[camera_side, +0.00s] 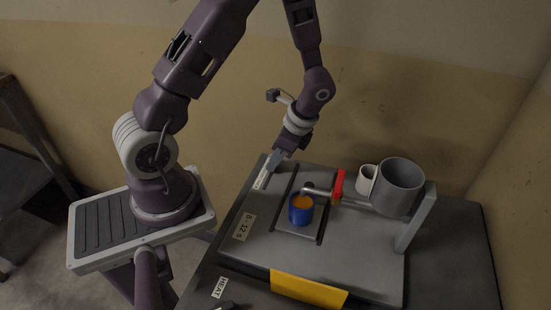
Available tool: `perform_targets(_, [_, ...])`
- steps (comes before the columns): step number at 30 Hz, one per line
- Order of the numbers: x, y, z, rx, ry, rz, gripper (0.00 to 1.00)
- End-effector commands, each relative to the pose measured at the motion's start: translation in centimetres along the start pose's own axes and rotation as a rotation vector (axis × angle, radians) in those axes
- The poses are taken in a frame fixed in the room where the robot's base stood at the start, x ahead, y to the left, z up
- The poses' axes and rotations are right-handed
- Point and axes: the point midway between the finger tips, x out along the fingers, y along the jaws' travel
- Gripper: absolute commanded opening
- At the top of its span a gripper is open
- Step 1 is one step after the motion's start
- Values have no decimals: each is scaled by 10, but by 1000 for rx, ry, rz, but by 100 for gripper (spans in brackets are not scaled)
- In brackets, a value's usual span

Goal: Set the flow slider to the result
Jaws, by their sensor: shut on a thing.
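My gripper (277,160) points down at the back left corner of the grey board, beside a small white label (262,178) with writing too small to read. It is shut on a small piece there, apparently the flow slider's knob, which the fingers mostly hide. I cannot tell the slider's setting. A blue cup (300,214) with orange liquid (302,202) stands upright on the plate between two dark rails, beneath a metal spout (318,191). A red valve handle (338,185) stands upright on the spout's pipe. A white label reading roughly "8-12 s" (244,227) lies left of the cup.
A grey drum (398,185) on a grey post (414,225) stands at the board's right, with a pale mug (366,180) beside it. A yellow strip (308,289) marks the front edge. A "HEAT" label (219,287) lies front left. The board's front (330,255) is clear.

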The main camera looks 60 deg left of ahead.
Motion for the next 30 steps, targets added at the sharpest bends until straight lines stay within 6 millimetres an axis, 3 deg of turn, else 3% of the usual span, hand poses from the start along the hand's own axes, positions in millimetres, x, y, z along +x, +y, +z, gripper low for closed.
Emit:
perform_targets(18, [-1,-1,0,-1,1,-2,0])
perform_targets(25, [-1,-24,0,-3,2,-3,0])
perform_targets(30, [-1,-26,0,-1,2,-5,0])
